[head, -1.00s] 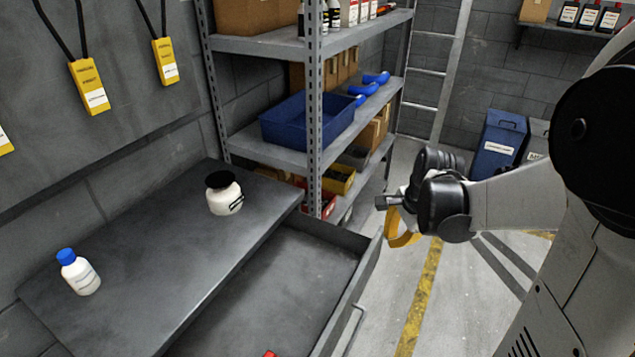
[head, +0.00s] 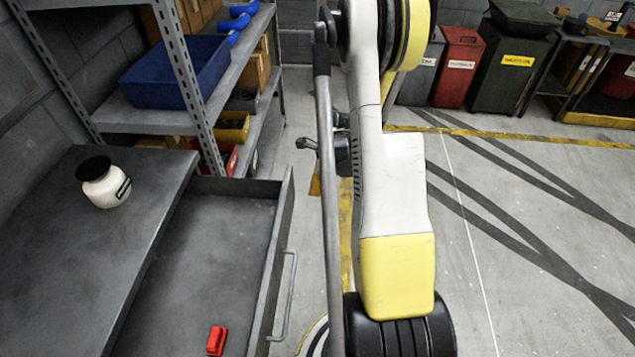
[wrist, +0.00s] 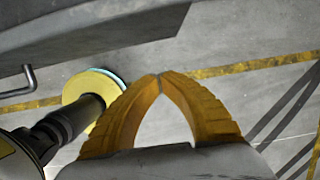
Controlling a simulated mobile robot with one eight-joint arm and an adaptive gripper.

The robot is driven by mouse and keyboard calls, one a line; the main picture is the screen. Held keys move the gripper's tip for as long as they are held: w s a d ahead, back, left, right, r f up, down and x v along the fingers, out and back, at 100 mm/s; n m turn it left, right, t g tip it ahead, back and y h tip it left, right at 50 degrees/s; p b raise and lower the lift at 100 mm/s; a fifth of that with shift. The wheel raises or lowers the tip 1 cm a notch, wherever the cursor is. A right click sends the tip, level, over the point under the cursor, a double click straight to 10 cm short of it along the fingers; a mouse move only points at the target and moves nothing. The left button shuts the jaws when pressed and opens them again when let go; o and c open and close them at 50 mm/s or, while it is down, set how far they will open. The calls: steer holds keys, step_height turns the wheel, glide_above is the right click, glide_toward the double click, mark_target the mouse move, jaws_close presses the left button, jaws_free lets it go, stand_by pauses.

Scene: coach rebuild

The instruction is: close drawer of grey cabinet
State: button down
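The grey cabinet (head: 105,262) is at the left of the head view. Its drawer (head: 215,255) is pulled out, with its inside open to view. The drawer's bar handle (head: 287,295) is on the outer front face; it also shows at the left edge of the wrist view (wrist: 20,88). A red object (head: 216,340) lies inside the drawer. My gripper (wrist: 160,77) has yellow ribbed fingers whose tips meet, with nothing between them. It is apart from the drawer front (wrist: 95,35), to the handle's right in the wrist view. My arm largely hides it in the head view.
A white jar with a black lid (head: 103,183) stands on the cabinet top. A metal shelf (head: 160,118) with a blue crate (head: 175,72) stands behind the drawer. Bins (head: 458,68) line the back. The floor (head: 500,235) at the right is clear.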

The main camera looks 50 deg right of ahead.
steer(key=shift+w+a+f+b, duration=0.2)
steer(key=shift+w+a+f, duration=0.1)
steer(key=shift+w+a, duration=0.25)
steer(key=shift+w+a+f+b, duration=0.25)
steer(key=shift+w+a, duration=0.1)
steer(key=shift+w, duration=0.3)
steer(key=shift+w+a+f+b, duration=0.15)
steer(key=shift+w+a+f, duration=0.15)
steer(key=shift+w+a, duration=0.25)
steer(key=shift+d, duration=0.1)
steer(key=shift+w, duration=0.1)
steer(key=b, duration=0.2)
glide_above(213, 197)
